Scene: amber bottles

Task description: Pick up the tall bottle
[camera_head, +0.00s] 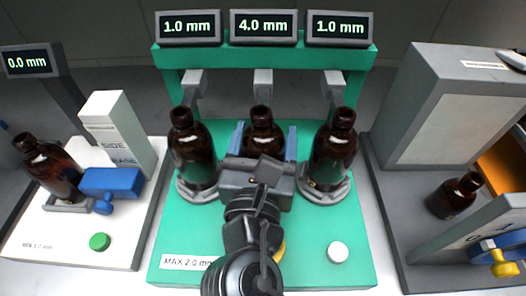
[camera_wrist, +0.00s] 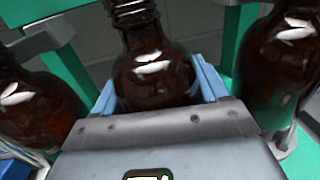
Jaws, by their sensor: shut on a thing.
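Three amber bottles stand in a row on the green station (camera_head: 165,225). My gripper (camera_head: 264,140) is at the middle amber bottle (camera_head: 262,118), with one blue finger on each side of its body. The wrist view also shows my gripper (camera_wrist: 157,92) shut around this bottle (camera_wrist: 150,70), which looks upright. My gripper hides its base, so I cannot tell whether it touches the station. The left amber bottle (camera_head: 192,145) and right amber bottle (camera_head: 333,145) stand on round grey seats, close beside my gripper. Which bottle is tallest is hard to tell.
Displays above the row read 1.0, 4.0 (camera_head: 262,26) and 1.0 mm. Grey brackets hang from the green crossbar (camera_head: 300,56) behind the bottles. A white station (camera_head: 50,235) at left holds a tilted bottle (camera_head: 48,165).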

